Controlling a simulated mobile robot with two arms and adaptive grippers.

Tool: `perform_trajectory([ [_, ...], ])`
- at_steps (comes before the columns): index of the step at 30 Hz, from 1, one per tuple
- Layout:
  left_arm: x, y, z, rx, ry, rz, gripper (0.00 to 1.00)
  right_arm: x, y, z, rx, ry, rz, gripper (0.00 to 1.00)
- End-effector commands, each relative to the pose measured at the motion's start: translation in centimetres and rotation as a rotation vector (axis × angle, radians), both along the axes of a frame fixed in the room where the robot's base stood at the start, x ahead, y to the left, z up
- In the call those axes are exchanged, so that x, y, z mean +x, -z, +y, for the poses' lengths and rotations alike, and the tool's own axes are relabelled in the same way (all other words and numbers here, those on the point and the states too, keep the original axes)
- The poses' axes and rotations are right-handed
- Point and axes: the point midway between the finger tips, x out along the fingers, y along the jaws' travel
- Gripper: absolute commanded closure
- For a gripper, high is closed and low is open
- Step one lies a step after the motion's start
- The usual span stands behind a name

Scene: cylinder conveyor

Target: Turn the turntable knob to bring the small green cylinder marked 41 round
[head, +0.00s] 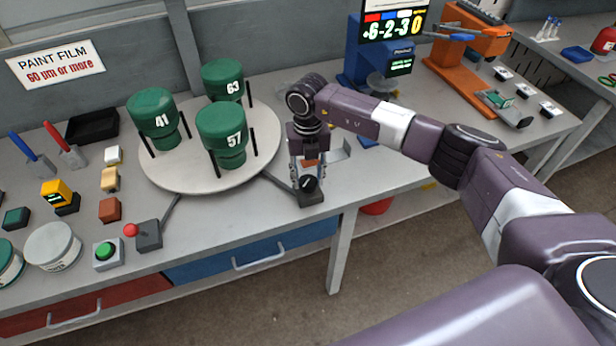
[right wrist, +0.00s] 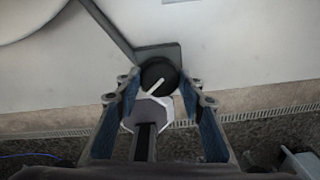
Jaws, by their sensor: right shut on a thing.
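The round pale turntable (head: 185,182) carries three green cylinders. The cylinder marked 41 (head: 154,108) stands at its left, the one marked 57 (head: 222,140) at the front and the one marked 63 (head: 223,80) at the back. The black turntable knob (head: 308,184) sits on a dark box at the bench's front edge, joined to the turntable by a bar. My right gripper (head: 307,174) points down over it, shut on the knob. In the right wrist view the knob (right wrist: 158,76) with its white pointer line lies between the two fingers. My left gripper is out of view.
A red-topped lever on a box (head: 148,236) and a green button (head: 106,251) stand at the front left. Small blocks, tools and tins crowd the left of the bench. A blue display stand (head: 368,55) and an orange machine (head: 468,50) stand at the back right.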

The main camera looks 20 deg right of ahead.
Motion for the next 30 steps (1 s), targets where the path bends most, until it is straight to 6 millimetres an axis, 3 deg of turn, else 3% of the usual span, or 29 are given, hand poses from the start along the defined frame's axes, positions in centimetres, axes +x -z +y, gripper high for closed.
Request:
perform_trajectory([
  [30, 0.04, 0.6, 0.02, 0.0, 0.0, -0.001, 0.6, -0.15, 0.19, 0.01, 0.0, 0.19, 0.004, 0.88],
])
